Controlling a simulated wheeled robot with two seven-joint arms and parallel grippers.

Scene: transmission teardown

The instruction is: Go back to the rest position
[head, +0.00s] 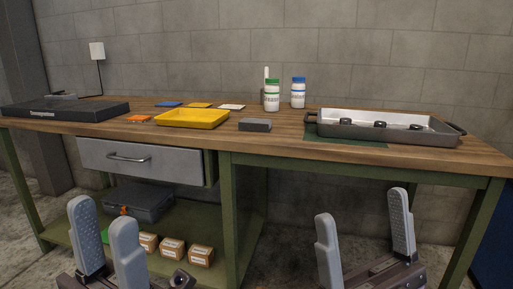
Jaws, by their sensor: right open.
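My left gripper (101,212) is low at the left of the head view, in front of the bench's lower shelf. Its two grey fingers stand upright with a gap between them, and nothing shows in the gap. My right gripper (361,205) is low at the right, in front of the bench. Its fingers are spread wide and empty. Both grippers appear below the level of the workbench top (270,146) and apart from everything on it.
On the bench are a dark case (62,110), a yellow tray (192,118), a grey block (255,125), two white bottles (271,100) and a grey tray (410,134) with dark parts. Below are a drawer (150,160) and a shelf with several small boxes (201,255).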

